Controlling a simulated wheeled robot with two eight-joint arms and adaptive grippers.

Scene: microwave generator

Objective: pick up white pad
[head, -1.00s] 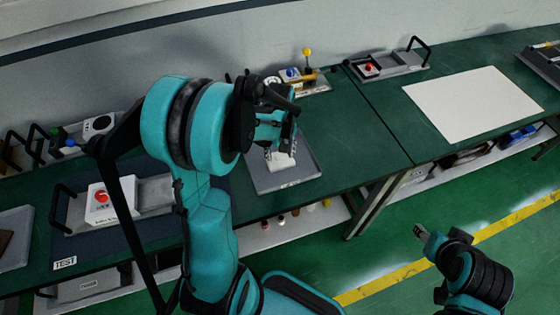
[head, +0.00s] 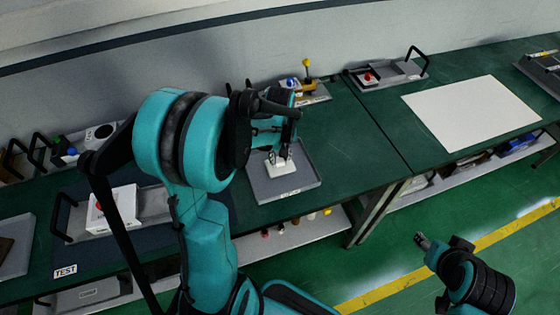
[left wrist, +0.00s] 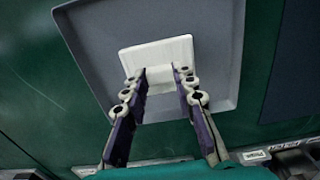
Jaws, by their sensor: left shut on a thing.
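The white pad (head: 277,167) is a flat square plate with a raised block on top. It lies on or just above the grey tray (head: 303,183) on the green bench; I cannot tell whether it touches. My left gripper (head: 281,152) is over the pad with its fingers pointing down. In the left wrist view the fingers (left wrist: 160,84) are shut on the block of the white pad (left wrist: 158,53), which lies within the tray's rim (left wrist: 226,50). My right gripper (head: 423,241) is away from the bench at the lower right; its jaws are too small to read.
A white box (head: 122,208) with a red button is at the left, partly behind my left arm. A yellow-knobbed device (head: 308,88) stands behind the tray. A white sheet (head: 470,112) lies on the right bench. The green bench right of the tray is clear.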

